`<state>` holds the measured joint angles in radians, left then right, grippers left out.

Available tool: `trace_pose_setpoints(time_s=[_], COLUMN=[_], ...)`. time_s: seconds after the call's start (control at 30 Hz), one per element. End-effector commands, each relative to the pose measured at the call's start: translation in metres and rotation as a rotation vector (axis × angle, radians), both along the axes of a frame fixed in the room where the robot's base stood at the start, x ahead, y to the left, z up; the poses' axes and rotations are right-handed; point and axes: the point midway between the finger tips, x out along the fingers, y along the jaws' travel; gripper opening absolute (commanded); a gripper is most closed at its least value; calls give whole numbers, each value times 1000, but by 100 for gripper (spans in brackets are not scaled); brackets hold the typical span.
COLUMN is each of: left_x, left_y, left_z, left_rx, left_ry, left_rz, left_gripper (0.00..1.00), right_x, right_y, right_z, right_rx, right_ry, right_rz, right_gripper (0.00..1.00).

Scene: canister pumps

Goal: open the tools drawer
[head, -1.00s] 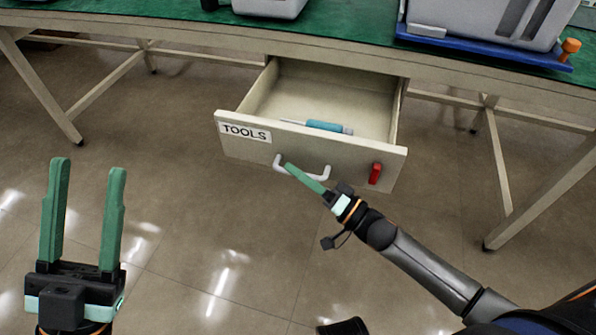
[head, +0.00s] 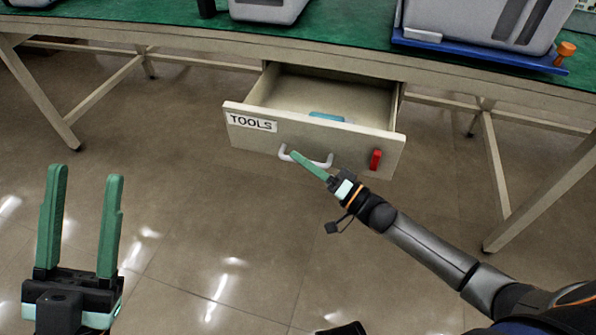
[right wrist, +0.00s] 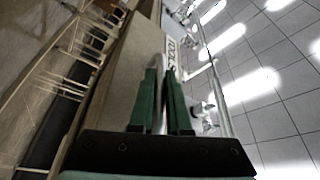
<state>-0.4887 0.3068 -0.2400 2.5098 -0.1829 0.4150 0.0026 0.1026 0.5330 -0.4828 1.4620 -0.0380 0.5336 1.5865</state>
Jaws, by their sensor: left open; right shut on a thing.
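The tools drawer (head: 250,140), labelled TOOLS, stands partly open under the green-topped bench. Its pale handle (head: 284,153) is on the front panel. My right gripper (head: 296,156) is shut on this handle. In the right wrist view the handle (right wrist: 159,66) shows between the two green fingers. A blue-handled tool (head: 327,116) lies in the drawer, partly hidden by the front panel. My left gripper (head: 80,178) is open and empty at the lower left, well away from the drawer.
A red fitting (head: 375,160) sits on the drawer front, right of the handle. The bench (head: 190,48) carries grey machines (head: 475,18), one on a blue base with an orange knob (head: 565,50). Bench legs (head: 497,165) stand on both sides. The floor before the drawer is clear.

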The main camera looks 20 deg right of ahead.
Motion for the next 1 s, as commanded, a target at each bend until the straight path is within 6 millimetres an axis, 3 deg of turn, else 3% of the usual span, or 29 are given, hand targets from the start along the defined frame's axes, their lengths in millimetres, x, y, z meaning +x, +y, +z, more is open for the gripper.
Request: trace_pose_setpoints(time_s=[0.33, 0.37, 0.63, 1.0], left_x=[0, 0, 0, 0], left_y=[0, 0, 0, 0], left_z=[0, 0, 0, 4], left_rx=[-3, -3, -5, -2], left_ry=[1, 1, 1, 0], left_rz=[0, 1, 1, 2], left_gripper=[50, 50, 50, 50], right_x=[5, 5, 5, -4], right_y=[-5, -5, -4, -10], right_z=[0, 0, 0, -2], right_rx=[0, 0, 0, 0], right_ry=[1, 1, 1, 3], right_rz=[-4, -4, -3, -3], right_gripper=[0, 16, 45, 45])
